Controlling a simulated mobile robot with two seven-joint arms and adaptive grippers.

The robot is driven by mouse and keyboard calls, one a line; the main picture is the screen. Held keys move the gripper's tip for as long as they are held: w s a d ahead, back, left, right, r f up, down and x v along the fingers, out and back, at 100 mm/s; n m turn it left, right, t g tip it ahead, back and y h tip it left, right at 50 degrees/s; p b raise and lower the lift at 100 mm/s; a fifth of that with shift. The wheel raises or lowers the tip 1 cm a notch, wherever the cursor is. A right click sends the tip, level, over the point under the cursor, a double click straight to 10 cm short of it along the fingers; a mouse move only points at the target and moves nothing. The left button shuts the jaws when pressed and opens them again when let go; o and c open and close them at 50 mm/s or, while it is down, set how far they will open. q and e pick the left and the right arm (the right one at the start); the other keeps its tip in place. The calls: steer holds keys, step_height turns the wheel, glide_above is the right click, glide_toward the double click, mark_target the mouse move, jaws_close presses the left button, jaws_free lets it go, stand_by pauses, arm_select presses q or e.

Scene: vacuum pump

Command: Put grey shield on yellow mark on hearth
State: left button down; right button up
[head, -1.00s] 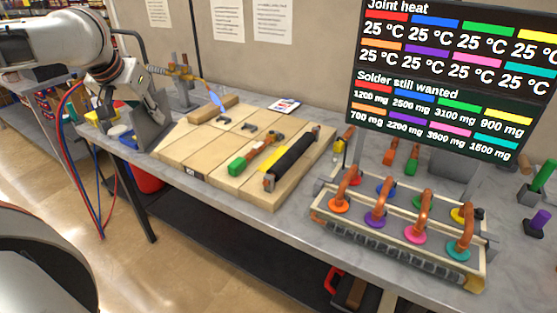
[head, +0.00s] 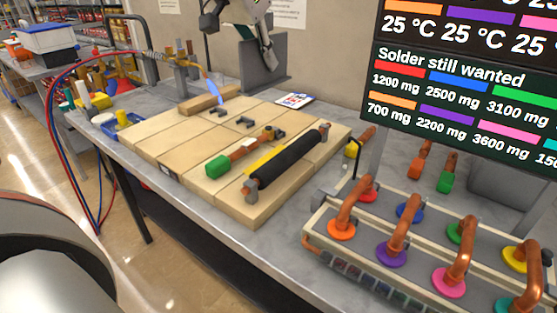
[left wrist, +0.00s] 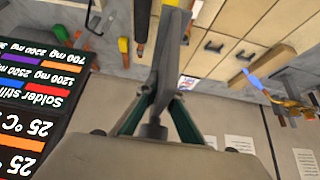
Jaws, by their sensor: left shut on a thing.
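The grey shield (head: 258,78), a dark grey bent plate, hangs upright from my left gripper (head: 262,45) at the back, beyond the hearth. I cannot tell whether its lower edge touches the bench. In the left wrist view the shield (left wrist: 168,55) stands edge-on between the shut fingers (left wrist: 160,105). The hearth (head: 150,140) is a slab of pale tan blocks on the bench. The yellow mark (head: 265,160) is a strip on it, partly hidden by a black roll-like bar (head: 290,158). My right gripper is not in view.
A torch (head: 185,62) with a blue flame points over the hearth's back left. A green-ended copper pipe (head: 238,155) lies beside the yellow mark. A rack of copper bends (head: 440,240) and a screen (head: 470,80) are at the right. A card (head: 295,100) lies behind the hearth.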

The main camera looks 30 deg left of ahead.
arm_select(q)
steer(key=shift+w+d+f, duration=0.1)
steer(key=shift+f, duration=0.35)
step_height(320, 180, down, 18)
steer(key=b, duration=0.5)
steer(key=shift+f, duration=0.6)
steer(key=shift+r, duration=0.15)
steer(key=shift+f, duration=0.2)
steer(key=c, duration=2.2)
jaws_free()
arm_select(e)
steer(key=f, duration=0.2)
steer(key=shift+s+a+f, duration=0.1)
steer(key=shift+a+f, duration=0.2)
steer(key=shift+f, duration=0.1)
